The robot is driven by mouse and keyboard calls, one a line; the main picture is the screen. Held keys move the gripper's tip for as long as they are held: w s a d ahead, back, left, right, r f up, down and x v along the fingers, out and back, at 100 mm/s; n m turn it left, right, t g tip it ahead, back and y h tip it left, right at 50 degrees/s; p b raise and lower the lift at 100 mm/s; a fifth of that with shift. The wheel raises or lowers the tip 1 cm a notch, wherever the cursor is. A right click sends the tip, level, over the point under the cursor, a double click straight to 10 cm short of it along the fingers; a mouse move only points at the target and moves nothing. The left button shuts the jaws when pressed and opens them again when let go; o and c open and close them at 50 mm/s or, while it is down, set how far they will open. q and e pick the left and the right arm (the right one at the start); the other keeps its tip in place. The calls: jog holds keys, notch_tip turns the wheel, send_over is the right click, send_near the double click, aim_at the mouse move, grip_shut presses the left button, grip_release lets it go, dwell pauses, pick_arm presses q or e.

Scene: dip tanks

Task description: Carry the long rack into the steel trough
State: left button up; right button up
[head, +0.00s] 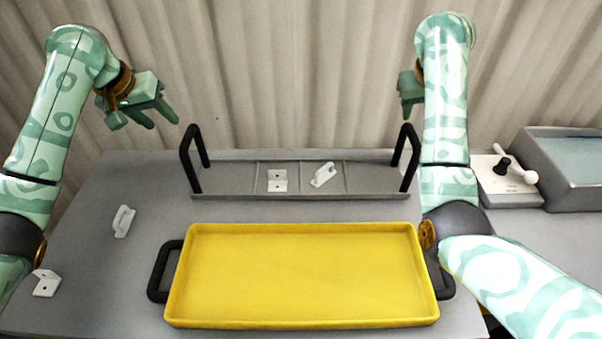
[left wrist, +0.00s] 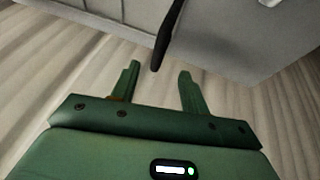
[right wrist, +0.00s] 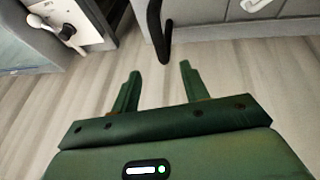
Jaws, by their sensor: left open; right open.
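The long rack (head: 300,190) is a shallow grey tray on the table, with a tall black handle upright at each end. It holds a white hinged plate (head: 277,187) and a white handle-shaped part (head: 323,175). My left gripper (head: 148,118) is open and empty, above and left of the rack's left handle (head: 188,160). That handle also shows in the left wrist view (left wrist: 168,35), beyond the fingertips. My right gripper (head: 405,110) is open near the top of the right handle (head: 411,150); it also shows in the right wrist view (right wrist: 158,35). A grey trough (head: 548,168) with pale blue inside stands at the right, cut by the frame edge.
A yellow tray (head: 300,320) with black side handles lies in front of the rack. A white part (head: 122,221) and a white bracket (head: 46,284) lie at the left. A white panel (head: 500,192) with a black knob stands beside the trough.

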aim_at(183, 140)
pick_arm(q)
jog(key=x, duration=1.3)
jog(key=shift+w+f, duration=0.1)
jog(key=shift+f, duration=0.25)
pick_arm(e)
jog(key=x, duration=1.3)
jog(key=shift+w+f, duration=0.15)
jog(key=shift+f, duration=0.15)
pick_arm(q)
grip_shut()
pick_arm(e)
grip_shut()
pick_arm(q)
jog(key=shift+r, duration=0.1)
